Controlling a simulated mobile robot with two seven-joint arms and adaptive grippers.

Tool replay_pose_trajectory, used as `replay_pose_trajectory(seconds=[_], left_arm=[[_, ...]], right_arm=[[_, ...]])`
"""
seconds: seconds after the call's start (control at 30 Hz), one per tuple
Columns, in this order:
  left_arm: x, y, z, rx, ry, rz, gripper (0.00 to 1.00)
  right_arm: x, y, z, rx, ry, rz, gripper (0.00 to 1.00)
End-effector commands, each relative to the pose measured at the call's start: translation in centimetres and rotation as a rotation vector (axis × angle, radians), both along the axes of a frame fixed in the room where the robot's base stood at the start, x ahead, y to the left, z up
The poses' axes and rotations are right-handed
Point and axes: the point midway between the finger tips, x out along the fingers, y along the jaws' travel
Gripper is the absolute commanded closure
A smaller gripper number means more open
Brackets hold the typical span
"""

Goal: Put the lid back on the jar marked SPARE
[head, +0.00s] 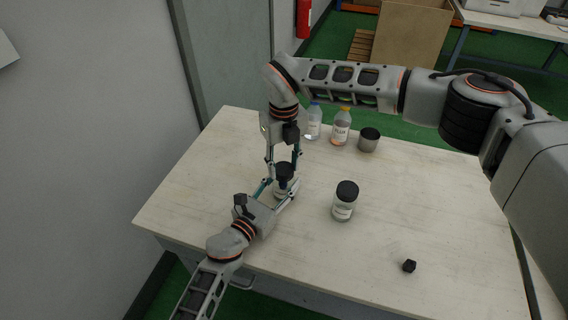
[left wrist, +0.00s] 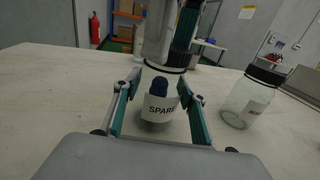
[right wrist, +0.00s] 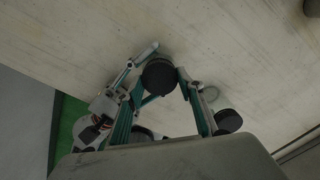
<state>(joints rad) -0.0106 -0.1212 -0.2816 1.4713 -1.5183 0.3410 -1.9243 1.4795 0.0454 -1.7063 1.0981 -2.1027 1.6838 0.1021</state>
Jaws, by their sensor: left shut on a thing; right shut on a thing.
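The jar marked SPARE (left wrist: 158,122) stands upright on the table, clear with a white label and a dark blue object (left wrist: 159,85) showing inside. In the head view the jar (head: 281,192) is partly hidden by fingers. My left gripper (head: 284,189) is shut around its body from the near side. My right gripper (head: 284,163) points down from above, shut on the black lid (head: 284,170). The lid (left wrist: 170,60) is at the jar's top in the left wrist view; I cannot tell if it is seated. In the right wrist view the lid (right wrist: 159,75) is between the fingertips.
A second jar (head: 344,205) with a black lid stands right of the grippers. A small black block (head: 409,266) lies near the front. A blue-capped bottle (head: 313,124), an orange-capped bottle (head: 341,128) and a grey tin (head: 368,142) stand behind. The table's left side is clear.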

Motion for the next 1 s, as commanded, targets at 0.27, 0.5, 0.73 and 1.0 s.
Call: replay_pose_trajectory(seconds=[0.27, 0.5, 0.73, 1.0], left_arm=[[-0.01, 0.1, -0.16, 0.002, 0.003, 0.002, 1.0], [-0.01, 0.1, -0.17, 0.002, 0.002, 0.002, 1.0], [-0.02, 0.1, -0.18, 0.002, 0.002, 0.002, 1.0], [-0.02, 0.1, -0.18, 0.002, 0.002, 0.002, 1.0]], right_arm=[[-0.02, 0.13, 0.06, 0.001, 0.0, -0.515, 0.71], [-0.02, 0.21, 0.01, 0.002, 0.001, -0.965, 0.71], [-0.01, 0.24, -0.04, -0.001, 0.001, -1.4, 0.71], [0.09, 0.3, -0.03, 0.0, 0.002, -1.913, 0.71]])
